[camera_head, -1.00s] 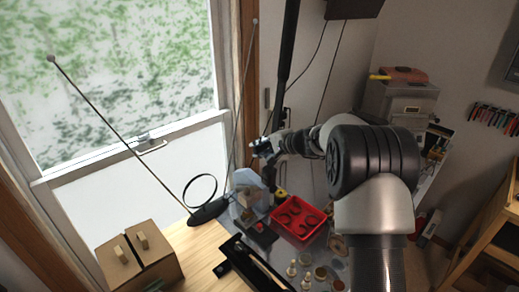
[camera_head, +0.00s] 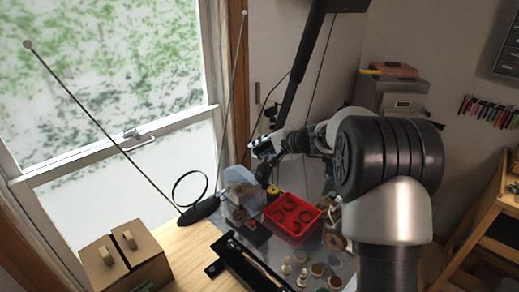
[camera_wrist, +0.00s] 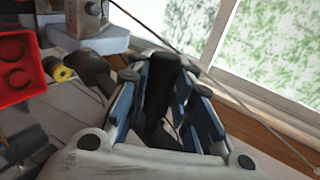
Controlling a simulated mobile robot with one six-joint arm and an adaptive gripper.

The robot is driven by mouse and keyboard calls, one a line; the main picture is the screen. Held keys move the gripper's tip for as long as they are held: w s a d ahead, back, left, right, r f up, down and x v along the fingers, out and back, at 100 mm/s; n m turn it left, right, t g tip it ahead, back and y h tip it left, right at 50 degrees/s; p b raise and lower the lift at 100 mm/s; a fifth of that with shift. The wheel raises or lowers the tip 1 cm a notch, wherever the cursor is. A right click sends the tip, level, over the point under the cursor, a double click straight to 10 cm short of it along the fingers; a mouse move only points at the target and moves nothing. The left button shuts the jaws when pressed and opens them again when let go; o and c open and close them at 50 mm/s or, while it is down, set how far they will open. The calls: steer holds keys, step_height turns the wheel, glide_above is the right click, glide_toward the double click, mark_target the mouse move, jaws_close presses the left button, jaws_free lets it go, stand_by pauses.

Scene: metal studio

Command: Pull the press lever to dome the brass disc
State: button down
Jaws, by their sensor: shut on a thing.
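My gripper (camera_wrist: 162,72) is closed around a dark upright bar (camera_wrist: 158,92) in the wrist view, with a blue-padded finger on each side. The bar appears to be the press lever. In the head view my gripper (camera_head: 262,148) is above the back of the bench, left of my arm, and the part it holds is mostly hidden. A dark rounded part (camera_wrist: 95,72) lies beside the fingers in the wrist view; I cannot tell whether it belongs to the press. I cannot make out the brass disc in either view.
A red tray (camera_head: 317,216) with dark rings stands below my wrist. A pale blue block (camera_head: 240,177), small pegs and discs, and a black tray (camera_head: 232,256) are nearby. A long black bar (camera_head: 303,65) slopes down behind my gripper. A brown box (camera_head: 150,263) is front left.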

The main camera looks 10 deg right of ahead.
steer(key=shift+s+d+f+b, duration=0.25)
steer(key=shift+s+d+b, duration=0.4)
steer(key=shift+s+b, duration=0.3)
steer(key=shift+s+d+f+b, duration=0.2)
steer(key=shift+s+d+b, duration=0.45)
steer(key=shift+b, duration=0.4)
steer(key=shift+s, duration=0.1)
